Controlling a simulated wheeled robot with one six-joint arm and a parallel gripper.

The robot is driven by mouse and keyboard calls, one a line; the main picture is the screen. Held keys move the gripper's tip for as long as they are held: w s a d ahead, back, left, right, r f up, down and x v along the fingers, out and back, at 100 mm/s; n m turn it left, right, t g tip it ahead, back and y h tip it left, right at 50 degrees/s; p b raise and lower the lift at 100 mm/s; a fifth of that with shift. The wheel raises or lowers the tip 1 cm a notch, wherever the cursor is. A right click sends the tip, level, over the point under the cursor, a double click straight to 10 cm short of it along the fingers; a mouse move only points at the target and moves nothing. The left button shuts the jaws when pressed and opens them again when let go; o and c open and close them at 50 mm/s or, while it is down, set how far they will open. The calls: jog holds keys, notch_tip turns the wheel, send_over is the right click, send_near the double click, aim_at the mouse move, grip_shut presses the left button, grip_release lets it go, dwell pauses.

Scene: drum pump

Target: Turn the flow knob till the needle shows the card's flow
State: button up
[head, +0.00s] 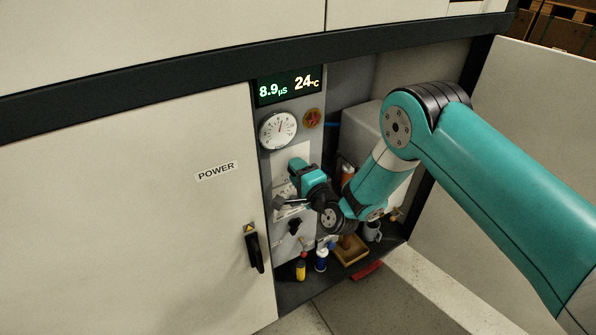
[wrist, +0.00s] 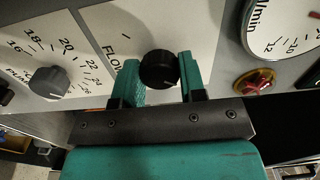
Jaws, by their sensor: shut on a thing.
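The flow knob (wrist: 159,70) is a round black knob on a white panel marked FLOW, seen in the wrist view. My gripper (wrist: 162,80) has its two teal fingers on either side of the knob and is shut on it. In the head view my gripper (head: 284,203) is at the panel inside the open cabinet, and the arm hides the knob. The round white gauge (head: 278,130) shows a dark needle pointing nearly straight up. Part of the gauge (wrist: 283,25), marked l/min, shows in the wrist view without its needle. I cannot make out the card.
A second knob (wrist: 48,81) with a numbered scale is beside the flow knob. A red and yellow switch (head: 312,118) is right of the gauge. Bottles and a yellow tray (head: 350,250) stand on the cabinet floor.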

jog(key=shift+d, duration=0.1)
jog(key=o, duration=0.9)
jog(key=shift+f+b, duration=0.15)
jog(key=shift+b, duration=0.25)
jog(key=b+v, duration=1.7)
jog(key=b, duration=1)
jog(key=shift+s, duration=0.15)
